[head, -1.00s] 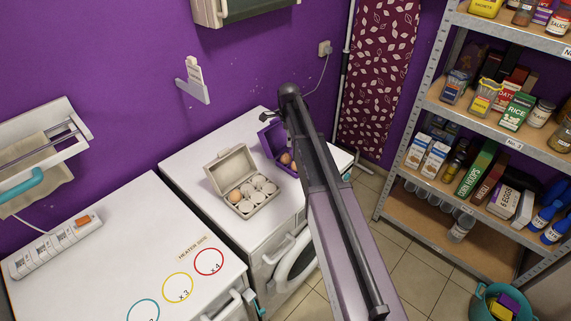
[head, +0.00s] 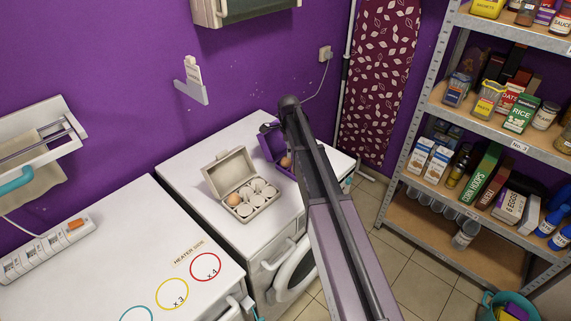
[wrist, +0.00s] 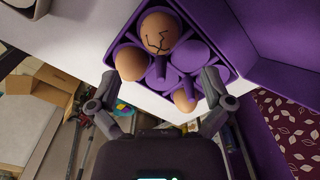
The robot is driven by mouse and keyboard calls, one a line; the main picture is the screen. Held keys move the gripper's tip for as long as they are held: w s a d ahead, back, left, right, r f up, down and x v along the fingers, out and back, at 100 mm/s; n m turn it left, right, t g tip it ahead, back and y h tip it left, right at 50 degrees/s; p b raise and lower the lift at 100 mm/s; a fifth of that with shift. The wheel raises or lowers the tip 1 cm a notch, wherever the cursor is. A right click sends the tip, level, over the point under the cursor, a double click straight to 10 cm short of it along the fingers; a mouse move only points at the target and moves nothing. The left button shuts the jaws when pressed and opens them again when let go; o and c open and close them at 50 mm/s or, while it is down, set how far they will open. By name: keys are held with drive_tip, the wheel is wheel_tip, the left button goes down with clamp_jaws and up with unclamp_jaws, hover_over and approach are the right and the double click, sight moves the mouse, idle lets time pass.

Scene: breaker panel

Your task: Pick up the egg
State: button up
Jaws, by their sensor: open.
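A purple egg carton (head: 268,150) stands open on the white appliance; in the wrist view its cups (wrist: 195,58) fill the top middle. Three brown eggs show there: one with dark crack-like lines (wrist: 160,32), one at the left edge (wrist: 131,63) and one lower right (wrist: 185,100). In the head view, my arm partly hides this carton, and a brown egg (head: 285,162) shows beside the arm. My gripper (wrist: 162,78) is open and empty, its fingertips spread on either side of the near part of the carton. Contact cannot be told.
A grey carton (head: 229,162) with one brown egg (head: 233,199) and several pale cups stands left of the purple one. A power strip (head: 45,248) lies on the left white top. A stocked metal shelf (head: 430,193) stands at right.

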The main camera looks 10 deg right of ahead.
sight(286, 159)
drive_tip(key=shift+f, duration=0.2)
drive_tip(key=f+b, duration=0.3)
drive_tip(key=shift+a, duration=0.4)
drive_tip(key=shift+f+b, duration=0.95)
drive_tip(key=shift+b, duration=0.2)
drive_tip(key=c, duration=1.2)
